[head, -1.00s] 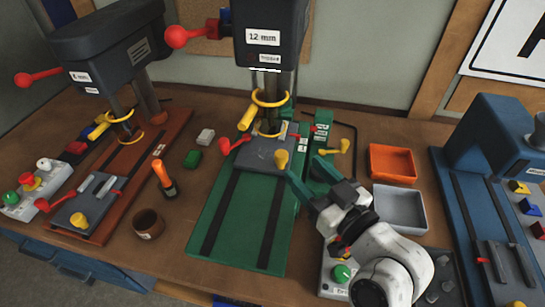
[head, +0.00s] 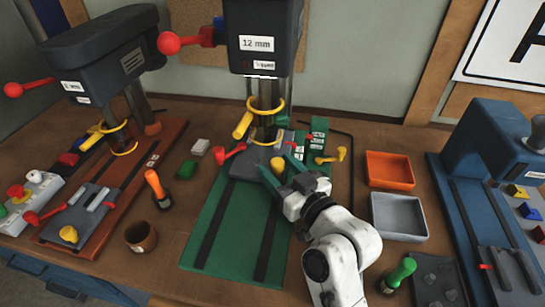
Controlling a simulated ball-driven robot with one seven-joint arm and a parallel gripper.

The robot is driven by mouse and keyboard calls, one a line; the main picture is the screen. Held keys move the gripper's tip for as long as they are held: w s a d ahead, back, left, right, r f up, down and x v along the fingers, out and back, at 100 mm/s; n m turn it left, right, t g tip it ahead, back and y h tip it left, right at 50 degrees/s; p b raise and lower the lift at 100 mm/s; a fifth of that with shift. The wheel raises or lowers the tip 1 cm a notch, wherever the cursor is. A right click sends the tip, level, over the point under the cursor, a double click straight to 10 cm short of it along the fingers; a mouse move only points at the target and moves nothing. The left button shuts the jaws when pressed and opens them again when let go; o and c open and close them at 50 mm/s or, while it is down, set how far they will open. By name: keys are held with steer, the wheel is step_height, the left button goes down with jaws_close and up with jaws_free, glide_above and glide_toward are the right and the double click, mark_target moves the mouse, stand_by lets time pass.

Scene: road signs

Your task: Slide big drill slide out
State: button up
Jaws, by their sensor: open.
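The big drill (head: 262,40), labelled 12 mm, stands at the back centre with a red-knobbed lever. Its grey slide (head: 246,164) sits at the far end of the two dark rails on the green base (head: 231,232), beneath the yellow ring. A yellow knob (head: 277,164) stands on the slide's front right. My gripper (head: 278,174) is open, its green fingers right at the yellow knob. I cannot tell whether the fingers touch the knob or straddle it.
The smaller drill (head: 104,55) with its own slide (head: 78,208) stands at left. An orange-handled tool (head: 156,186) and brown cup (head: 141,236) stand between the drills. Orange (head: 389,170) and grey (head: 398,215) trays lie to the right. The green base's front is clear.

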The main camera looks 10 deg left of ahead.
steer(key=shift+x, duration=1.3)
steer(key=shift+c, duration=0.2)
jaws_close()
